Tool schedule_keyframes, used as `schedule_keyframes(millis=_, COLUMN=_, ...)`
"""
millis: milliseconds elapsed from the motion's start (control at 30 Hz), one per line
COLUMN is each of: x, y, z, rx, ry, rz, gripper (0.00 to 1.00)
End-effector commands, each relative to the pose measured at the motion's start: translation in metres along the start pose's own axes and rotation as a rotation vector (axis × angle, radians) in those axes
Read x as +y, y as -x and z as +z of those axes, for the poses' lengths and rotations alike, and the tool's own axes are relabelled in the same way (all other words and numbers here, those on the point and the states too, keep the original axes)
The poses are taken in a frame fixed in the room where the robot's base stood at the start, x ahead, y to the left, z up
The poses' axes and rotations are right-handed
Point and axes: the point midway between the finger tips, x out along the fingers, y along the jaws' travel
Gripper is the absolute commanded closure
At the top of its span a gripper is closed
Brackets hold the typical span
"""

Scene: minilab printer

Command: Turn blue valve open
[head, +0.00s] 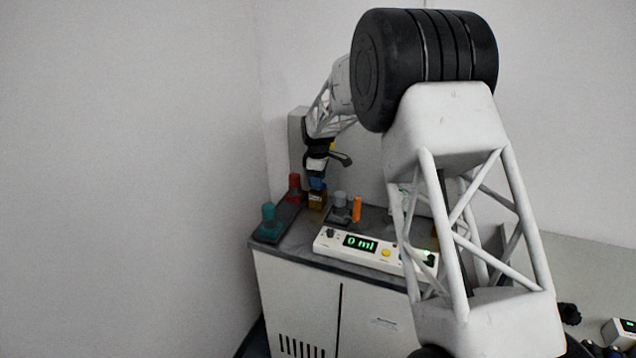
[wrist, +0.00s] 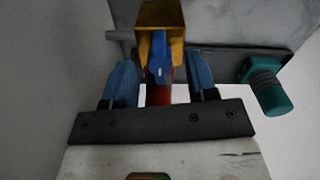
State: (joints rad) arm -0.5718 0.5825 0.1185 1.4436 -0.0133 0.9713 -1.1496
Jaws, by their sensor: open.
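The blue valve (wrist: 159,58) has a small blue handle in front of a brass-yellow block (wrist: 160,14), at the top middle of the wrist view. My gripper (wrist: 160,76) is open, with one blue finger on each side of the handle and a visible gap on both sides. I cannot tell how deep the handle sits between the fingers. In the head view my gripper (head: 317,176) is just above the brass block (head: 317,201) on the cabinet. The blue there is too small to tell handle from fingers.
A white panel (head: 340,252) reading "0 ml" lies along the front edge.

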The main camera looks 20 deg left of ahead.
Motion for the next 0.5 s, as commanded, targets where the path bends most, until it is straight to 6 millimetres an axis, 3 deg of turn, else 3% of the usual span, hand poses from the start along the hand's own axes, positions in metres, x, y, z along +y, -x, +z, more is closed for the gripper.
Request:
schedule_keyframes(millis=200, x=-0.0001, y=-0.0123, z=0.0001, rx=0.000, ry=0.000, rz=-0.001, gripper=0.47)
schedule_keyframes(millis=500, x=-0.0001, y=-0.0133, z=0.0001, rx=0.000, ry=0.000, rz=-0.001, gripper=0.47)
